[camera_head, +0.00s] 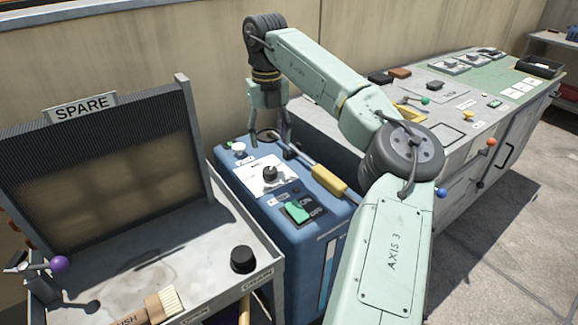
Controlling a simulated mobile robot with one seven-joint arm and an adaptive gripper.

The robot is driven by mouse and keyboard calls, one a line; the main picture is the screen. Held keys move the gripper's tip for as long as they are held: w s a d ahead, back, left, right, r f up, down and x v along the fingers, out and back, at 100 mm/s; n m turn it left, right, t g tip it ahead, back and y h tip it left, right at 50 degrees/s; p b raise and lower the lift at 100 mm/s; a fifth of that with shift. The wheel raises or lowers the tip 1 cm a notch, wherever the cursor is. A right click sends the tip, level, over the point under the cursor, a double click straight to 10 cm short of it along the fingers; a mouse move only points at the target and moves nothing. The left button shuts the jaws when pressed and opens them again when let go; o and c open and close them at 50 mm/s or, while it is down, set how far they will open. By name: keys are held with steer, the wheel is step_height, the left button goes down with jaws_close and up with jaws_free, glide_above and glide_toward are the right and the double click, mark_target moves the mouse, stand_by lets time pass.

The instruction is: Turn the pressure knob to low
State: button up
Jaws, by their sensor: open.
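A black knob (270,173) stands on a white dial plate (252,183) on top of the blue unit (258,213). It is the likely pressure knob, but its markings and pointer direction are too small to read. My gripper (270,143) hangs above and behind the knob with its fingers apart and pointing down. It appears empty, and I cannot tell its exact height over the unit. A green switch (297,212) with ON and OFF lettering sits in front of the dial plate. A small white knob (238,148) is at the unit's back left.
A yellow-handled tool (328,178) lies along the unit's right side. At left, a metal bench (130,240) marked SPARE holds another black knob (242,259), a brush (160,305) and a purple-balled lever (60,263). A long grey-green counter (440,100) with controls stands right. Paving (520,220) is clear.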

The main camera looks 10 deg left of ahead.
mark_target(270, 170)
step_height(270, 170, down, 10)
steer(key=shift+a+f+p, duration=0.15)
steer(key=shift+f+p, duration=0.1)
steer(key=shift+p, duration=0.2)
steer(key=shift+c, duration=0.6)
steer(key=c, duration=1)
steer(key=shift+c, duration=0.2)
